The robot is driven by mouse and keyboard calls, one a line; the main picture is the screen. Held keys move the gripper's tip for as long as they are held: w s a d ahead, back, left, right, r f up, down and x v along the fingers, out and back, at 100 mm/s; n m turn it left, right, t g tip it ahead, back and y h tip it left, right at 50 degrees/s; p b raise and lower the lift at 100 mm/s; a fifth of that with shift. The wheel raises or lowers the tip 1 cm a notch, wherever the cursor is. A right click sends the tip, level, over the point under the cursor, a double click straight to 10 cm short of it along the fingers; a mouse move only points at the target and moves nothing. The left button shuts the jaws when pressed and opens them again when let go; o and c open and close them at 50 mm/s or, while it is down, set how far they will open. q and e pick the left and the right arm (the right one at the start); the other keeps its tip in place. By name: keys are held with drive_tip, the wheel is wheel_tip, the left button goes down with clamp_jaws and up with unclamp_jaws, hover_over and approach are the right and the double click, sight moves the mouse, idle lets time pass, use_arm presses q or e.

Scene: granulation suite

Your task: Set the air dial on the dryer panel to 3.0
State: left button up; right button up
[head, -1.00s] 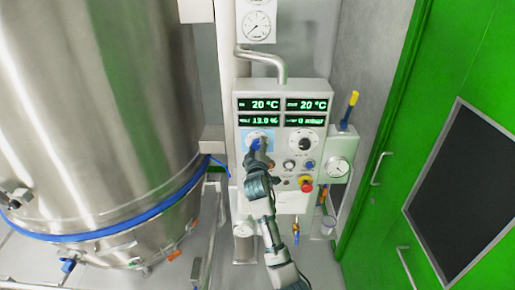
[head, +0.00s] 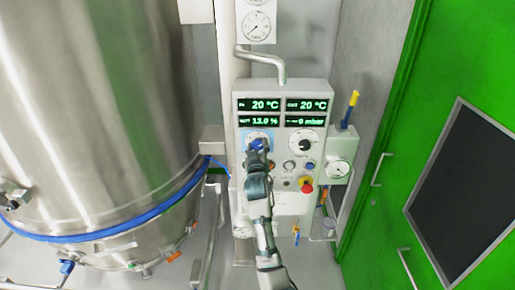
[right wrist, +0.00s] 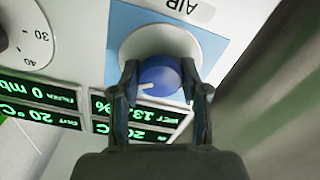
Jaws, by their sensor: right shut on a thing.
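The air dial (right wrist: 160,78) is a blue knob with a white pointer line, on a white round face in a light blue square marked AIR. It also shows in the head view (head: 257,144), partly covered by my right gripper. My right gripper (right wrist: 160,88) is shut on the air dial, one finger on each side of it. In the head view my right gripper (head: 258,152) reaches up to the dryer panel (head: 277,165) from below. The scale numbers around the air dial cannot be read. My left gripper is not in view.
Green displays (head: 258,105) sit above the dials. A second dial (head: 305,145), small buttons and a red emergency stop (head: 306,184) are to the right. A steel vessel (head: 90,110) stands left, a green door (head: 400,120) right.

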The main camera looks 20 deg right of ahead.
drive_tip(key=shift+f, duration=0.45)
drive_tip(key=o, duration=1.1)
drive_tip(key=shift+r, duration=0.1)
drive_tip(key=shift+o, duration=0.2)
drive_tip(key=shift+w+a+r, duration=0.1)
drive_tip(key=shift+r, duration=0.1)
drive_tip(key=v, duration=1.2)
drive_tip(key=shift+a, duration=0.1)
